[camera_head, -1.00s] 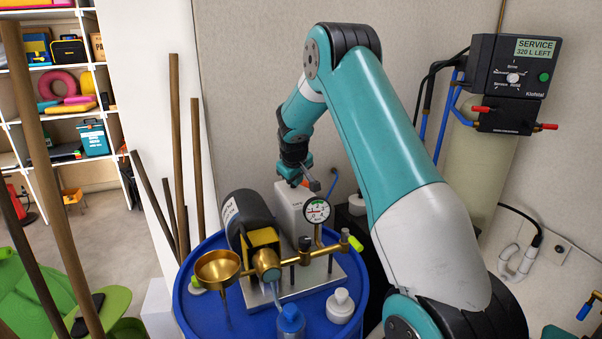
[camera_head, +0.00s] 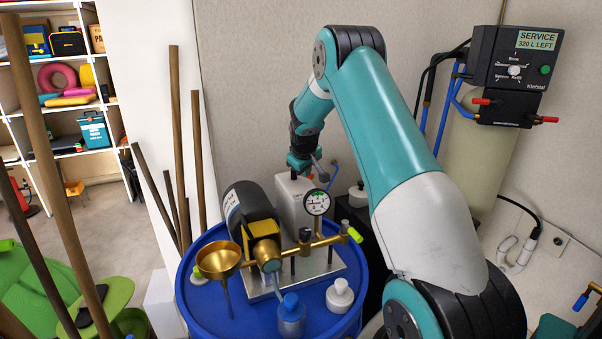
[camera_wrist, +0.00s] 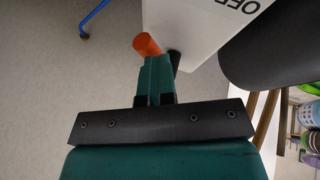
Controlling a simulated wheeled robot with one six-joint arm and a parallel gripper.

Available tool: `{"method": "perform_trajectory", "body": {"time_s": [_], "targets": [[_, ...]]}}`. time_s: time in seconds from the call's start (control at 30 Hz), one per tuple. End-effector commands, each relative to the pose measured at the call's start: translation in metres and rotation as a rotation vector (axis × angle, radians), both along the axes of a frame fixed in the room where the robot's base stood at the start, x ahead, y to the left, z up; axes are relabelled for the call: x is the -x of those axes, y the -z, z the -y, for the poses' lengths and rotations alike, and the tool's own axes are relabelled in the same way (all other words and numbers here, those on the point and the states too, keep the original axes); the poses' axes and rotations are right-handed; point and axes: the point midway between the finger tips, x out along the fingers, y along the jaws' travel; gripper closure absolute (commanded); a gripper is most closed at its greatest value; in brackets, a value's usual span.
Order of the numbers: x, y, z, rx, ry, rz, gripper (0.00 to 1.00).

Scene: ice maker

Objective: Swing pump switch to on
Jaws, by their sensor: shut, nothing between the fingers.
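The white switch box (camera_head: 290,192) stands behind the black pump motor (camera_head: 248,210) on the blue drum. In the wrist view the white box (camera_wrist: 200,22) bears letters that read as part of OFF. An orange-tipped piece (camera_wrist: 147,45), apparently the switch lever, sticks out beside the box, with a dark part (camera_wrist: 174,58) near it. My gripper (camera_wrist: 156,66) is shut and empty, its fingertips just below the orange tip in the picture. I cannot tell whether they touch it. In the head view my gripper (camera_head: 318,168) is at the upper right of the box, and the lever is not clear there.
A pressure gauge (camera_head: 317,203), brass piping and a brass funnel (camera_head: 219,260) sit in front on the blue drum (camera_head: 205,300). The wall is close behind my arm.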

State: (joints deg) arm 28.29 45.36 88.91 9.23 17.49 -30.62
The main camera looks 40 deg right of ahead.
Motion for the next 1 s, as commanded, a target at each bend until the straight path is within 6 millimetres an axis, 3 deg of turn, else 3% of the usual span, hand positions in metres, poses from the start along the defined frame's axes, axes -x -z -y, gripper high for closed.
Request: {"method": "perform_trajectory", "body": {"time_s": [0.17,0.37,0.47,0.8,1.0], "targets": [[0.005,0.003,0.005,0.005,0.014,-0.006,1.00],[0.006,-0.010,-0.018,0.004,0.008,-0.005,1.00],[0.008,-0.023,-0.038,0.004,0.003,-0.001,1.00],[0.035,-0.085,-0.060,0.004,0.004,0.005,1.00],[0.043,-0.104,-0.066,0.003,0.005,0.002,1.00]]}}
